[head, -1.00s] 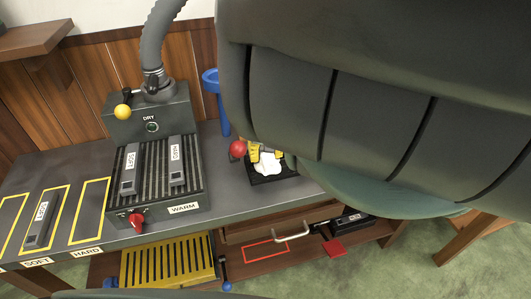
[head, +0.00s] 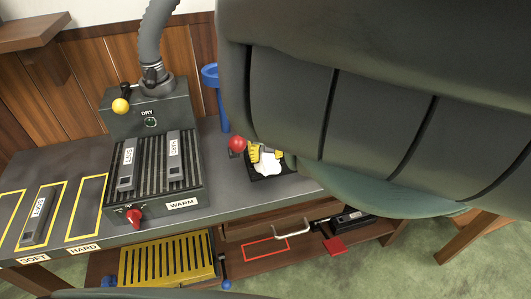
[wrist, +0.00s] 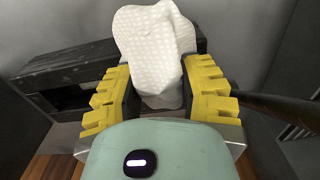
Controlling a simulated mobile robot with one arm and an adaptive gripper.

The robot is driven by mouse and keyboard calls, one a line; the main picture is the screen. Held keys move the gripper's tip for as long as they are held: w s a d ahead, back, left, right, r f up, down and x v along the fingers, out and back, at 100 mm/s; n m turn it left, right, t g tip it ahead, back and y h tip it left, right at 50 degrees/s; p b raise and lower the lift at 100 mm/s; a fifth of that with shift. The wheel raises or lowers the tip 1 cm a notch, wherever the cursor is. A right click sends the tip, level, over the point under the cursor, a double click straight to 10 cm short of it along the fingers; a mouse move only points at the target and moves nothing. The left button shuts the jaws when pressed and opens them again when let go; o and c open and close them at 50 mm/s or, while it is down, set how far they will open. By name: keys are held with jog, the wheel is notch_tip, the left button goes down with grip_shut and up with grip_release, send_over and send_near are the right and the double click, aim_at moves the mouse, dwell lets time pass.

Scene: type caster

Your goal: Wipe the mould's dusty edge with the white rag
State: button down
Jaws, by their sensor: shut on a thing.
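My gripper (head: 266,153), with yellow fingers, is shut on the white rag (head: 268,164) at the right part of the bench. In the wrist view the rag (wrist: 155,50) stands up between the two yellow fingers, bunched and dimpled. A dark block (wrist: 68,80), which may be the mould, lies behind and to the left of the rag. In the head view a dark piece (head: 256,174) shows under the rag. I cannot tell whether the rag touches it. The dusty edge cannot be made out, and my arm covers much of the right side.
A ridged warming plate (head: 152,150) with two labelled bars and a red knob (head: 134,216) stands left of my gripper. A red ball (head: 237,143) and a blue funnel stand (head: 222,105) are close by. A yellow slotted tray (head: 165,262) and a drawer handle (head: 292,230) are below.

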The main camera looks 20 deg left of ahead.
jog(key=shift+a, duration=0.1)
jog(key=shift+s+a, duration=0.45)
jog(key=shift+a, duration=0.2)
jog(key=shift+s+a, duration=0.45)
jog(key=shift+a, duration=0.15)
jog(key=shift+s+a+r+p, duration=0.15)
jog(key=shift+r+p, duration=0.1)
jog(key=shift+p, duration=0.1)
jog(key=shift+w+d, duration=0.55)
jog(key=shift+d, duration=0.2)
jog(key=shift+w+d, duration=0.5)
jog(key=shift+d, duration=0.2)
notch_tip(320, 180, up, 6)
jog(key=p, duration=0.6)
notch_tip(320, 180, up, 3)
jog(key=p, duration=0.3)
jog(key=shift+r, duration=0.1)
